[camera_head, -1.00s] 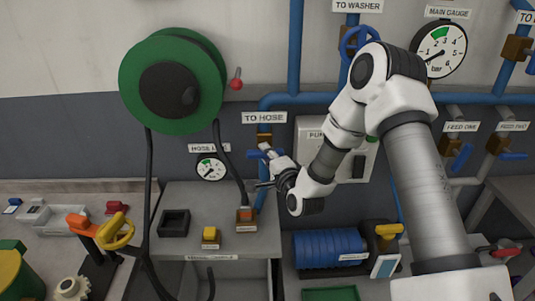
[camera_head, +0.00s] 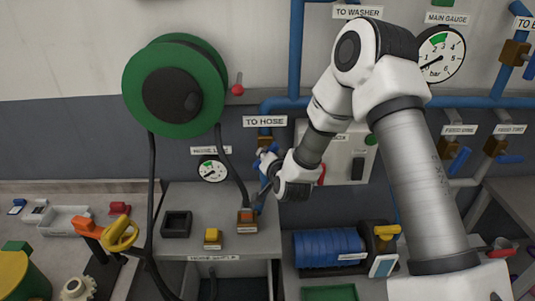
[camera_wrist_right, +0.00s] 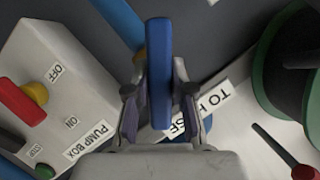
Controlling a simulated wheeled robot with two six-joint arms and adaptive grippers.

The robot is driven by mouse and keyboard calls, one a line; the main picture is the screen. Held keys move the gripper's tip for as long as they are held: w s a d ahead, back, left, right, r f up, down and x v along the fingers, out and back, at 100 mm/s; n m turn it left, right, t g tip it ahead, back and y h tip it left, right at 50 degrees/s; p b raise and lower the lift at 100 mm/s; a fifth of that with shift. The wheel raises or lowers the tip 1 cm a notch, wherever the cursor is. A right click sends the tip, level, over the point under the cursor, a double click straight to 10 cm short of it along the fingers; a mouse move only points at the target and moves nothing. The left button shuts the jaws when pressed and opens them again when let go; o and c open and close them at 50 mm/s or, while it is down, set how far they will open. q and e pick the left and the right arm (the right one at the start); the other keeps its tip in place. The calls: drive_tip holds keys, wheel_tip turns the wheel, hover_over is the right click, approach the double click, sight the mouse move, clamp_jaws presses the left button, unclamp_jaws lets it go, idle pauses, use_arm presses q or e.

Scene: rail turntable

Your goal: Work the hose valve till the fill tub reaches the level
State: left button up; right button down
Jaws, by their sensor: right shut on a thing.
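The hose valve (camera_head: 265,138) is a brown body on the blue pipe below the TO HOSE sign (camera_head: 265,122). Its blue lever (camera_wrist_right: 159,60) stands between the fingers in the right wrist view. My right gripper (camera_wrist_right: 159,108) is shut on this lever, one finger on each side. In the head view my right gripper (camera_head: 264,167) is small and partly hidden by its own wrist. I cannot make out a fill tub with a level mark. My left gripper is not in view.
The pump box (camera_head: 354,165) is right of the valve; its red-yellow knob (camera_wrist_right: 25,100) shows close by in the wrist view. The green hose reel (camera_head: 205,95) hangs at left, its black hose running down to the grey bench (camera_head: 190,245). A small gauge (camera_head: 212,170) is left of the valve.

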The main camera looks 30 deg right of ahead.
drive_tip(key=n+g+h+p, duration=0.1)
drive_tip(key=n, duration=0.2)
drive_tip(key=shift+a+g+h+p, duration=0.1)
drive_tip(key=shift+g+h+p, duration=0.3)
drive_tip(key=shift+f+n, duration=0.1)
drive_tip(key=shift+n, duration=0.2)
drive_tip(key=shift+f, duration=0.1)
drive_tip(key=c, duration=1)
unclamp_jaws()
drive_tip(key=shift+w, duration=0.2)
drive_tip(key=v, duration=1.2)
drive_tip(key=shift+w, duration=0.1)
